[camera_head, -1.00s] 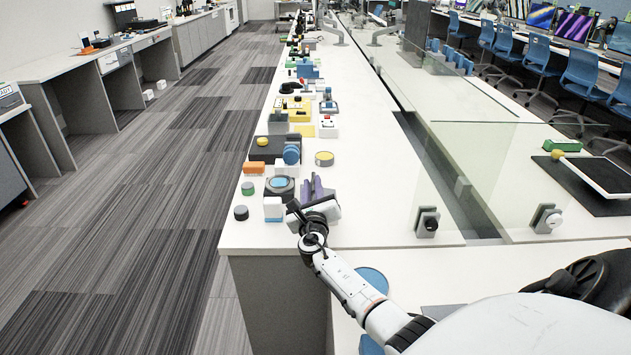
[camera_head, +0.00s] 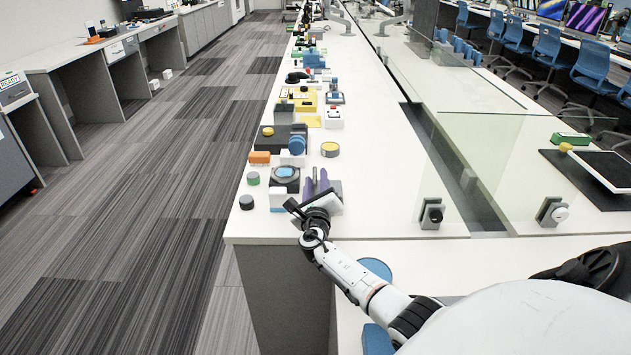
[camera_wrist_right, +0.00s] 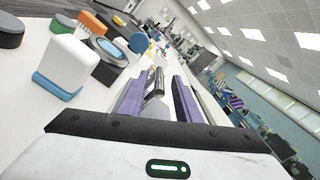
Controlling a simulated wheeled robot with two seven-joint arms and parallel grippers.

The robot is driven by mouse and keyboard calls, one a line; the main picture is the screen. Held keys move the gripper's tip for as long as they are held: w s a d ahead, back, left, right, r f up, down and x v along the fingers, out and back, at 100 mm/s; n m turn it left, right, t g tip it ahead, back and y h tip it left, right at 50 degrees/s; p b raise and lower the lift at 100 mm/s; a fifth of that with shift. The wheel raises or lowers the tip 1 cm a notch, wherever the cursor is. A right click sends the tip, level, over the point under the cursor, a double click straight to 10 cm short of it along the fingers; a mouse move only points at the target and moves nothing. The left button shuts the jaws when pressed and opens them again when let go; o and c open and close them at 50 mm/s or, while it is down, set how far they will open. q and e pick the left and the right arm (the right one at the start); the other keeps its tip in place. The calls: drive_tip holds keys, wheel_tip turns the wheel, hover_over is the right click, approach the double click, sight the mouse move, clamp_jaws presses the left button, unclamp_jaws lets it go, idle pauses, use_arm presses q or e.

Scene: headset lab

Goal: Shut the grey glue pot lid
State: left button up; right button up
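My right gripper (camera_head: 316,184) reaches over the near end of the long white bench. Its two purple fingers stand apart, and in the right wrist view the gripper (camera_wrist_right: 160,92) is open. A small grey piece with a dark top (camera_wrist_right: 154,82) shows between the fingers there, seemingly not gripped. I cannot tell for sure whether it is the glue pot lid. In the head view a grey block (camera_head: 332,187) is partly hidden behind the fingers. A dark round pot with a blue top (camera_head: 286,173) stands left of the gripper and also shows in the wrist view (camera_wrist_right: 107,47). My left gripper is out of view.
A white block with a blue base (camera_head: 277,200) and a dark round knob (camera_head: 246,202) stand left of the gripper. A yellow-topped grey cylinder (camera_head: 330,149) stands beyond it. Several devices line the bench further back. A glass screen (camera_head: 440,185) rises at right.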

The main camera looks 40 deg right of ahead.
drive_tip(key=shift+a, duration=0.15)
drive_tip(key=shift+s+a, duration=0.2)
drive_tip(key=shift+a, duration=0.05)
drive_tip(key=p+v, duration=0.2)
drive_tip(key=v, duration=0.7)
drive_tip(key=shift+s+a, duration=0.1)
drive_tip(key=shift+s, duration=0.15)
drive_tip(key=shift+w, duration=0.1)
